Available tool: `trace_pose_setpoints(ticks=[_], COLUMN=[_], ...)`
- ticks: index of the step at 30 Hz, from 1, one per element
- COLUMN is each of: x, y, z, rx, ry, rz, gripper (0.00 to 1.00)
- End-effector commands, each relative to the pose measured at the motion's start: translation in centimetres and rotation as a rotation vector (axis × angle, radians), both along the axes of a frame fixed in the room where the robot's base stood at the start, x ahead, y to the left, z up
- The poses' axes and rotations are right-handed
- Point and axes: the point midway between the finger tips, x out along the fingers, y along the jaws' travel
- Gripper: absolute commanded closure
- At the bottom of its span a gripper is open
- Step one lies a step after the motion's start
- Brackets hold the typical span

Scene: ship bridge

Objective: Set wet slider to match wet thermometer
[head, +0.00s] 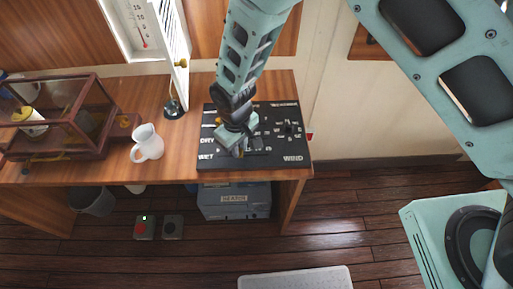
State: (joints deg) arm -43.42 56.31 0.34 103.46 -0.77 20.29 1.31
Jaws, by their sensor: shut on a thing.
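The black control panel (285,149) lies on the wooden desk, with white labels DRY, WET and WIND. My gripper (238,150) reaches down over its left part, beside the WET label (206,156). It is shut on the wet slider, whose knob is mostly hidden by the fingers. A thermometer (141,25) with a red bulb hangs in a white wall cabinet (113,28) at the top left. Its top is cut off by the frame, and its reading and any wet or dry label are too small to tell.
The cabinet door (175,45) stands open left of my arm. A white jug (147,143), a small dark stand (172,108) and a red-framed glass case (60,130) are on the desk (110,170). A grey heater (233,201) sits below.

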Motion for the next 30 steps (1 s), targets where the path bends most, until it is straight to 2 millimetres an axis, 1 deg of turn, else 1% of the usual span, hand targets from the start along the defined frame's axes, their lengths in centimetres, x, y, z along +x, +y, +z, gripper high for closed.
trace_pose_setpoints(ticks=[1,3,7,11,20,21,22,23,30], x=[0.1,0.2,0.3,0.3,0.2,0.2,0.2,0.2,0.2], y=[1.8,3.6,6.0,7.0,7.2,7.3,7.2,7.2,7.0], z=[-0.6,-0.6,-0.3,-0.1,0.1,0.1,0.1,0.1,0.1], rx=[0.007,0.006,0.004,0.003,0.006,0.006,0.006,0.006,0.003], ry=[-0.006,-0.005,-0.004,-0.003,-0.004,-0.004,-0.004,-0.004,-0.002], rz=[0.006,0.006,0.003,0.000,0.001,0.002,0.002,0.002,0.001], gripper=[1.00,1.00,1.00,1.00,1.00,0.70,0.62,0.60,0.60])
